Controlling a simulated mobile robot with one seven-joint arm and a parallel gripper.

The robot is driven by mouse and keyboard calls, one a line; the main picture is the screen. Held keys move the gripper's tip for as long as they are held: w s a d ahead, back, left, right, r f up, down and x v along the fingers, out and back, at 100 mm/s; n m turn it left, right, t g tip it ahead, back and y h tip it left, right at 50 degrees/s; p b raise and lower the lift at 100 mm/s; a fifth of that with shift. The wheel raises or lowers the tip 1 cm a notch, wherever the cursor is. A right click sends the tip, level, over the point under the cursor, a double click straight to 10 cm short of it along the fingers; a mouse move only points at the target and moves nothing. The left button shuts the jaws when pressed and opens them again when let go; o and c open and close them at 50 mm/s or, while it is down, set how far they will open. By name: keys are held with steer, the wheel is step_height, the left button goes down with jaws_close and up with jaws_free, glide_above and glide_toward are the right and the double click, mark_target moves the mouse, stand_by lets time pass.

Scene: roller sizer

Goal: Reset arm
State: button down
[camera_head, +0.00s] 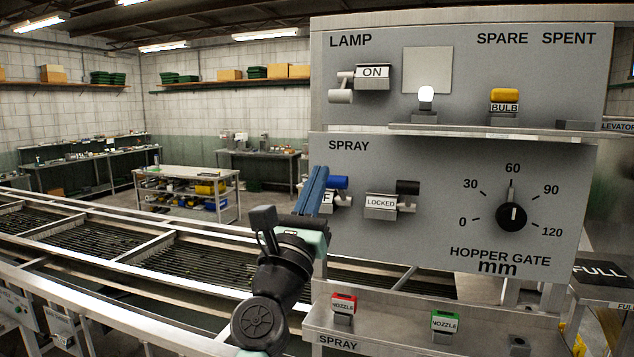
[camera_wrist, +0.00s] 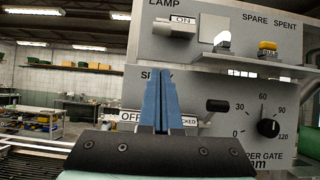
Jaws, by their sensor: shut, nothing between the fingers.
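My gripper (camera_head: 318,190) has blue fingers and is held up in front of the spray part of the grey control panel (camera_head: 450,150). In the wrist view the fingers (camera_wrist: 161,85) are together, pointing up, with nothing between them. In the head view they partly cover the spray lever (camera_head: 338,183), which has a blue handle; the wrist view shows its label as OFF (camera_wrist: 130,117). I cannot tell whether the fingers touch the panel. To the right is a lever with a black handle labelled LOCKED (camera_head: 381,201).
The lamp lever (camera_head: 372,72) reads ON, and a white bulb (camera_head: 426,95) is lit. A yellow bulb box (camera_head: 504,97) stands on the upper shelf. The hopper gate dial (camera_head: 512,215) points near 60. Red (camera_head: 343,304) and green (camera_head: 445,322) nozzle boxes stand below. Roller beds (camera_head: 180,255) extend left.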

steer(key=s+a+r+n+t+y+b, duration=0.15)
steer(key=s+n+y+b, duration=0.25)
steer(key=s+n, duration=0.5)
steer(key=s+d+r+n+t+y+b, duration=0.1)
steer(key=s+r+n+t+y+b, duration=0.25)
steer(key=n, duration=0.85)
steer(key=s+f+n+b, duration=0.3)
steer(key=s+n, duration=0.5)
steer(key=n, duration=0.1)
steer(key=s+d+f+n+g+b, duration=0.1)
steer(key=s+f+n+b, duration=0.2)
steer(key=s+n, duration=0.5)
steer(key=shift+s+n, duration=0.25)
steer(key=shift+n, duration=0.45)
